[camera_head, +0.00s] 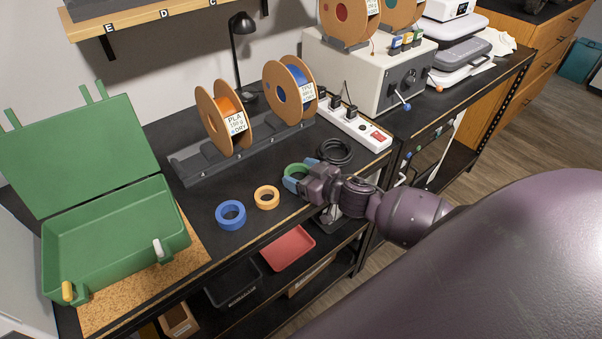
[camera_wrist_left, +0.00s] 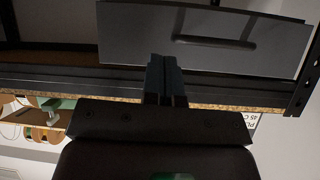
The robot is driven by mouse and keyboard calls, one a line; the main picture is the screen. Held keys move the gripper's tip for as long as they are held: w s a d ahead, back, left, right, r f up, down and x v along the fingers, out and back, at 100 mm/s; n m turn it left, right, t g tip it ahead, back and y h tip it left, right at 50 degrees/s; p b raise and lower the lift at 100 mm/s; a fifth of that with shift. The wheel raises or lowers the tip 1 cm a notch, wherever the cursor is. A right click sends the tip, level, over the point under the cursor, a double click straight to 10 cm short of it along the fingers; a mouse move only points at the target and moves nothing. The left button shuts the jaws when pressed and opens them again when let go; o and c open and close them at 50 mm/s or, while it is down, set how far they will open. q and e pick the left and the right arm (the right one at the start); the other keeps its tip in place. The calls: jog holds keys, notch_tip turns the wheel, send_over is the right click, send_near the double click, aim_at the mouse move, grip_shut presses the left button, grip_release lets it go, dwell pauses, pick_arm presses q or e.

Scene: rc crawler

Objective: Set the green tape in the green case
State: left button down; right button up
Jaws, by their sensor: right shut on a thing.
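The green tape (camera_head: 297,168) is a roll at the front right of the black bench. My right gripper (camera_head: 298,182) is shut on it, and its fingers hide part of the ring. I cannot tell whether the tape touches the bench. The green case (camera_head: 108,232) stands open at the left on a cork mat, its lid (camera_head: 75,150) tilted up behind. The case looks empty. My left gripper (camera_wrist_left: 166,80) shows only in the left wrist view, with its fingers together and nothing between them.
A blue tape (camera_head: 231,214) and an orange tape (camera_head: 266,197) lie between the case and my right gripper. A black cable coil (camera_head: 335,152) lies right of the green tape. Behind are a spool rack (camera_head: 200,165) and a power strip (camera_head: 356,127). A red tray (camera_head: 288,247) is below.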

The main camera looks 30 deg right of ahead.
jog(key=shift+f, duration=0.2)
jog(key=o, duration=0.9)
